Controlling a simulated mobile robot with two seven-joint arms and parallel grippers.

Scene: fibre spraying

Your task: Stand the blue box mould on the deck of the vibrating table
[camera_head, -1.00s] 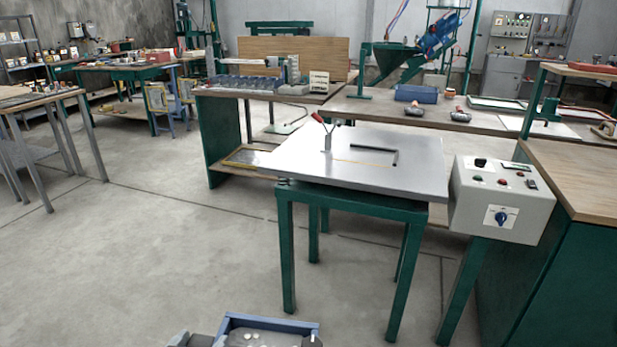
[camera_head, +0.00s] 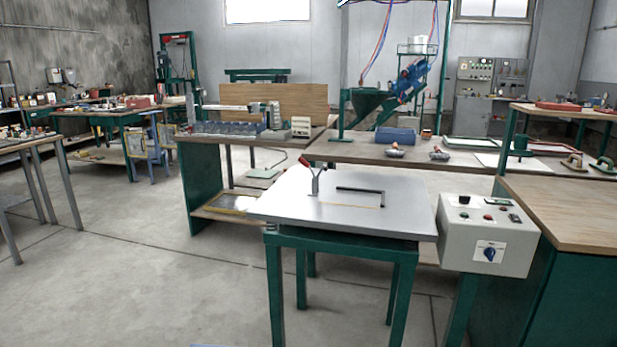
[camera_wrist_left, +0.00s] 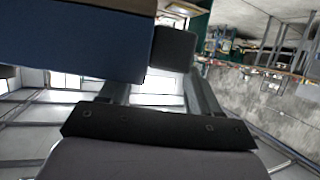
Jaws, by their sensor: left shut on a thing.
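The vibrating table stands in the middle of the head view, its flat grey deck (camera_head: 320,212) on green legs. A red-handled clamp (camera_head: 316,178) and a dark angle-shaped stop (camera_head: 365,190) are on the deck, with a thin yellow line in front of the stop. The blue box mould (camera_wrist_left: 75,42) fills the upper left of the left wrist view. My left gripper (camera_wrist_left: 172,50) is shut on it; the mould hides part of the jaws. Only a thin blue edge shows at the bottom of the head view. My right gripper is not in view.
A grey control box (camera_head: 488,235) stands just right of the deck. A wooden-topped green bench (camera_head: 565,205) is beyond it. A long workbench (camera_head: 450,154) with tools runs behind the table. Floor (camera_head: 130,270) to the left is clear.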

